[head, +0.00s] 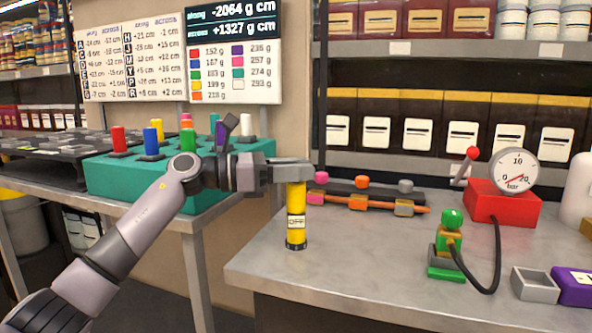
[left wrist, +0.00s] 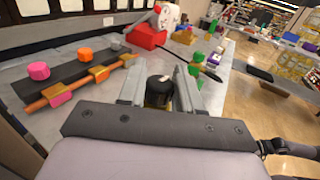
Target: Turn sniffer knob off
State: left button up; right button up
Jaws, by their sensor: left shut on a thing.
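The sniffer (head: 296,200) is a yellow upright cylinder with a black lower end, near the left end of the grey workbench. A white label on it reads OFF (head: 296,222). My left gripper (head: 294,172) comes in level from the left and is shut on the sniffer's top. In the left wrist view the black round knob (left wrist: 158,89) sits between the two fingers of my left gripper (left wrist: 160,92), with a little yellow below it. In the head view the fingers hide the knob. I cannot tell whether the sniffer's lower end touches the bench. My right gripper is not in view.
Behind the sniffer lies a dark rack with an orange pipe (head: 375,204) and coloured knobs. To the right stand a green valve (head: 450,238), a red gauge box (head: 497,205) with a black hose, and a grey open box (head: 535,285). A teal block (head: 110,182) stands left.

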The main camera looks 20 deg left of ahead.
pick_arm(q)
jog(key=shift+f, duration=0.1)
jog(key=o, duration=0.9)
jog(key=shift+o, duration=0.2)
jog(key=v, duration=0.7)
jog(key=shift+o, duration=0.3)
